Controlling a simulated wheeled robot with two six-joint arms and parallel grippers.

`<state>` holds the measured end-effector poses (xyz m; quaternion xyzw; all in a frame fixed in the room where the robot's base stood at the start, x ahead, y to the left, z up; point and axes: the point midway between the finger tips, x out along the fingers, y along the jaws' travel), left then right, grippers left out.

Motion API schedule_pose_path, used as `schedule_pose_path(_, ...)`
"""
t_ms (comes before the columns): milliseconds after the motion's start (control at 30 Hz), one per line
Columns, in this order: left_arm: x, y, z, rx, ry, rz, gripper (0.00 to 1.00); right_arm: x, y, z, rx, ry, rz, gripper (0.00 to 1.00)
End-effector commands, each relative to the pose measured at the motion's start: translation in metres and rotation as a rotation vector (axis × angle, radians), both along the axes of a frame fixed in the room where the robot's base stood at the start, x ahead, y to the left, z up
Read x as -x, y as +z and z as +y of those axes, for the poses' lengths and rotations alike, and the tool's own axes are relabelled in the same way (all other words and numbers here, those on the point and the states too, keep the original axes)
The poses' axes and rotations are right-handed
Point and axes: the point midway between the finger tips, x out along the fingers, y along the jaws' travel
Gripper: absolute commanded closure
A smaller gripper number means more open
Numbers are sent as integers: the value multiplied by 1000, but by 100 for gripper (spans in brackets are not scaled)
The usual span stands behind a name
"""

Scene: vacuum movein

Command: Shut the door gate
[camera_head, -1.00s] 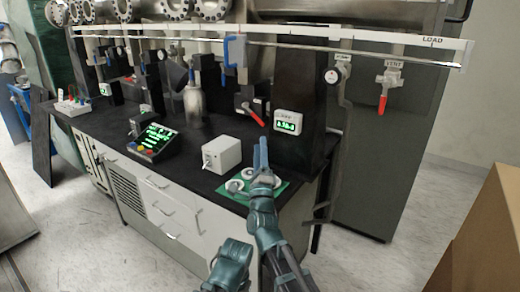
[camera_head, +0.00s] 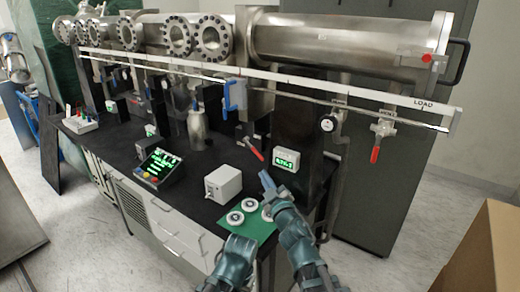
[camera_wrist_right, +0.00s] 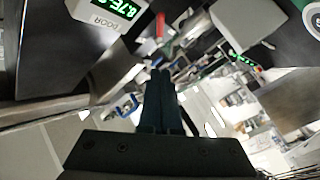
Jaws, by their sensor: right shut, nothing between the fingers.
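A red-handled lever (camera_head: 255,149) sits on the bench below the metal tube, left of a white display box (camera_head: 287,159) with green digits. In the right wrist view this box (camera_wrist_right: 113,14) reads "DOOR", and a red handle (camera_wrist_right: 160,25) shows beside it. My right gripper (camera_head: 265,178) is shut and empty, just below the red lever and left of the display box, with no clear contact. Its closed fingers (camera_wrist_right: 160,75) show in the right wrist view. The gate itself cannot be made out.
A white box (camera_head: 223,184) and a green mat (camera_head: 258,228) with white discs lie near my right arm. A control panel (camera_head: 155,165) stands farther left. A cardboard box (camera_head: 485,250) stands at right.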

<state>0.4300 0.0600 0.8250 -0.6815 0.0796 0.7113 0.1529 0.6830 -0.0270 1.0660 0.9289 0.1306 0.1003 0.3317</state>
Motion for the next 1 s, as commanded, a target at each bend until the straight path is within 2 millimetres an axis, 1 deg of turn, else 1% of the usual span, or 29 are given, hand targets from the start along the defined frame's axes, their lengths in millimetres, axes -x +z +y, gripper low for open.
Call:
schedule_pose_path(100,0,2,0,0,0,0,53,1,0,-2,48,-11,-7,100)
schedule_pose_path(267,0,2,0,0,0,0,53,-2,0,-2,49,-11,-7,100)
schedule_pose_path(467,0,3,0,0,0,0,53,-15,2,3,46,-10,-6,100)
schedule_pose_path(667,0,6,0,0,0,0,53,-45,5,12,45,-10,-6,100)
schedule_pose_path(967,0,12,0,0,0,0,53,-104,11,31,45,-8,-7,100)
schedule_pose_path(1000,0,2,0,0,0,0,53,-109,0,27,45,-11,-7,100)
